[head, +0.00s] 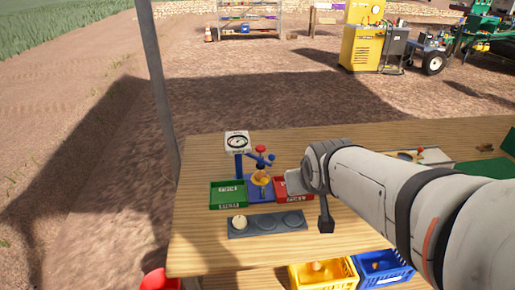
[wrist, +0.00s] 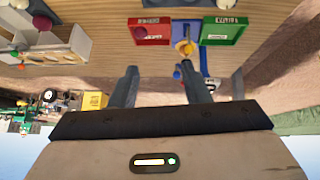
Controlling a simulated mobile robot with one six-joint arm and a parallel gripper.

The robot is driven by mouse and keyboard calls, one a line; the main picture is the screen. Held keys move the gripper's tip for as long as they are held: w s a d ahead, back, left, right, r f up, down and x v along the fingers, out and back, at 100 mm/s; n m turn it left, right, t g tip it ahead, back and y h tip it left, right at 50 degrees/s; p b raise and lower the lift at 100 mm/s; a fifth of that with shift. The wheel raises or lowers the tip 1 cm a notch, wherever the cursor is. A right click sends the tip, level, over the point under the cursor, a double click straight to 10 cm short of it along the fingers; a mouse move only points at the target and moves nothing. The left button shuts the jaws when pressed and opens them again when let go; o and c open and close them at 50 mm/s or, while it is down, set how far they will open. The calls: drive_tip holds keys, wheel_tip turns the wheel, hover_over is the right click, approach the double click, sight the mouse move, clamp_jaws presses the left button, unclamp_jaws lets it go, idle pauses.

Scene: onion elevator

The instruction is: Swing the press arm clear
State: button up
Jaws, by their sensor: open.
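The press (head: 259,188) stands on the wooden table on a blue base, with a blue arm (head: 264,159), a red knob (head: 260,149) and a yellowish onion-like piece low at its middle. A dial gauge (head: 236,143) stands behind it on a blue post. In the wrist view, the press (wrist: 187,48) shows beside the right-hand finger and is partly hidden by it. My gripper (wrist: 160,67) is open, with nothing seen between its fingers. In the head view my arm reaches in from the right, its end just right of the press.
A green tray (head: 228,195) stands left of the press and a red tray (head: 294,198) right of it, close to my arm. A grey strip (head: 267,232) with round recesses lies in front, a pale round piece on its left. Yellow (head: 323,279) and blue (head: 384,275) crates sit below the front edge.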

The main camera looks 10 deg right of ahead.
drive_tip(key=w+d+f+n+t+b, duration=0.1)
drive_tip(key=w+f+t+b, duration=0.4)
drive_tip(key=w+f+b, duration=0.5)
drive_tip(key=n+t+y+b, duration=0.3)
drive_tip(key=t+y+b, duration=0.1)
drive_tip(key=t+b, duration=0.15)
approach(273, 159)
drive_tip(key=w, duration=0.3)
drive_tip(key=shift+w+a+b, duration=0.3)
drive_tip(key=shift+w+b, duration=0.15)
drive_tip(key=shift+w, duration=0.1)
drive_tip(key=w, duration=0.4)
drive_tip(key=w+a, duration=0.1)
drive_tip(key=w, duration=0.2)
drive_tip(key=shift+a, duration=0.15)
clamp_jaws()
